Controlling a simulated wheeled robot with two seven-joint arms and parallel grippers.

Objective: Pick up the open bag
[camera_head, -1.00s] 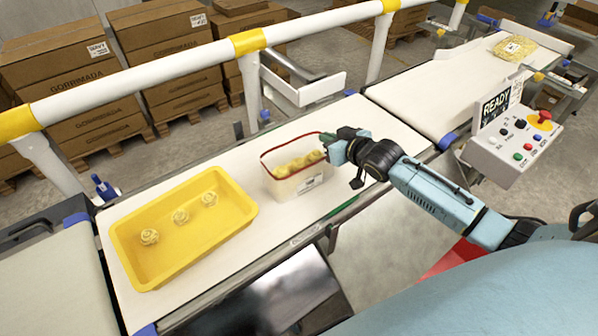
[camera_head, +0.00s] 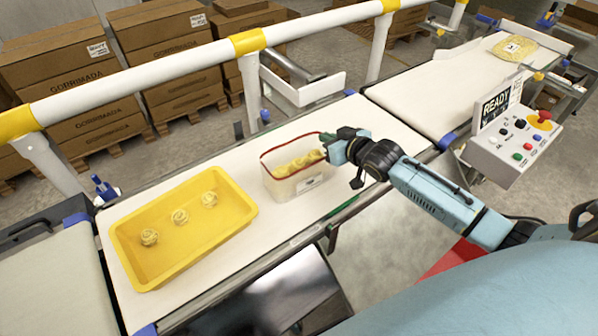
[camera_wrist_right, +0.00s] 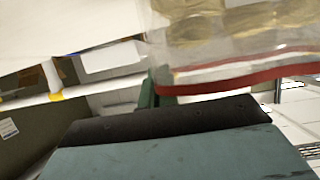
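The open bag (camera_head: 296,187) is clear with a red rim and a white label, and holds several yellow pasta nests. It is upright at the belt, right of the yellow tray. My right gripper (camera_head: 328,141) is at the bag's right end, with its green fingers at the red rim. In the right wrist view the bag's red rim (camera_wrist_right: 240,70) meets the close-set fingers (camera_wrist_right: 150,92), which look shut on its corner. The exact contact is partly hidden. My left gripper is not in view.
A yellow tray (camera_head: 150,265) with 3 pasta nests lies left on the white belt (camera_head: 375,125). A white-and-yellow rail (camera_head: 180,70) runs behind it. A filled bag (camera_head: 515,48) lies at the far right. A control box (camera_head: 512,150) stands at the right.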

